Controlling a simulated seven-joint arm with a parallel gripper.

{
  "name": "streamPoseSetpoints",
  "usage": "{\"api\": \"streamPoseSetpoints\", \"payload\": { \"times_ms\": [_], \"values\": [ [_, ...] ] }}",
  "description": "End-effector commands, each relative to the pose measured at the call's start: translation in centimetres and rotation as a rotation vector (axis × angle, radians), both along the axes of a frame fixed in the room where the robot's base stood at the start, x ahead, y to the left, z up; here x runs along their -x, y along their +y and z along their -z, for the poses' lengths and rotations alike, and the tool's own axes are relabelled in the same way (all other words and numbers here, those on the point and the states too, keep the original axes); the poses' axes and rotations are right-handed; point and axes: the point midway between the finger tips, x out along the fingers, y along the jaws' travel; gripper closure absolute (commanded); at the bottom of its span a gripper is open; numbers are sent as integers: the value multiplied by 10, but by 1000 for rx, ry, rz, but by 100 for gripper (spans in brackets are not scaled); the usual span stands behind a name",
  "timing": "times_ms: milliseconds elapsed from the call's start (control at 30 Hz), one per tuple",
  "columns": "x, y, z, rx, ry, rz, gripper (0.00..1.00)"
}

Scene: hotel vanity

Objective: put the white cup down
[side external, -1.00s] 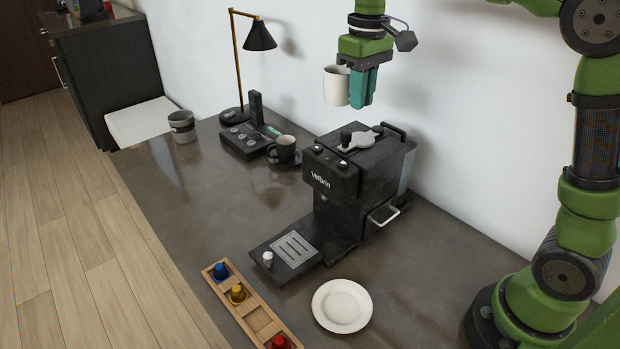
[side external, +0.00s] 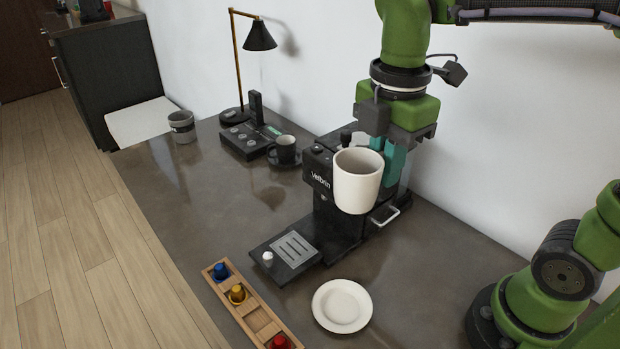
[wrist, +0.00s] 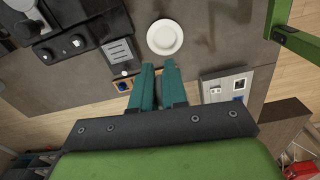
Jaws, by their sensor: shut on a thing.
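The white cup (side external: 357,183) hangs upright in the air in the side view, in front of the coffee machine as seen from there. My gripper (side external: 394,165) is behind and to the right of it, with teal fingers shut on the cup. The handle and the exact grip are hidden behind the cup. In the wrist view the teal fingers (wrist: 158,66) point toward the table, and I cannot make out the cup there. A white round plate (side external: 342,306) lies empty on the table, below the cup in the picture; it also shows in the wrist view (wrist: 165,37).
The black coffee machine (side external: 325,215) stands behind the cup, its drip tray (side external: 293,250) reaching forward. A wooden capsule holder (side external: 262,322) lies left of the plate. A dark cup (side external: 285,150), phone (side external: 250,135) and lamp (side external: 260,35) stand farther back. The table's left middle is clear.

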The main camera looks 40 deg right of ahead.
Motion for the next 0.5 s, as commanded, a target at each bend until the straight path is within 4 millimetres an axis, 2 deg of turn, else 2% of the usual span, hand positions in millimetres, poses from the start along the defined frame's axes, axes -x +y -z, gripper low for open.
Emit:
{"api": "streamPoseSetpoints", "payload": {
  "times_ms": [267,500],
  "values": [
    [0,-1,67,1,9,7,100],
    [1,-1,142,0,11,8,100]
  ]
}}
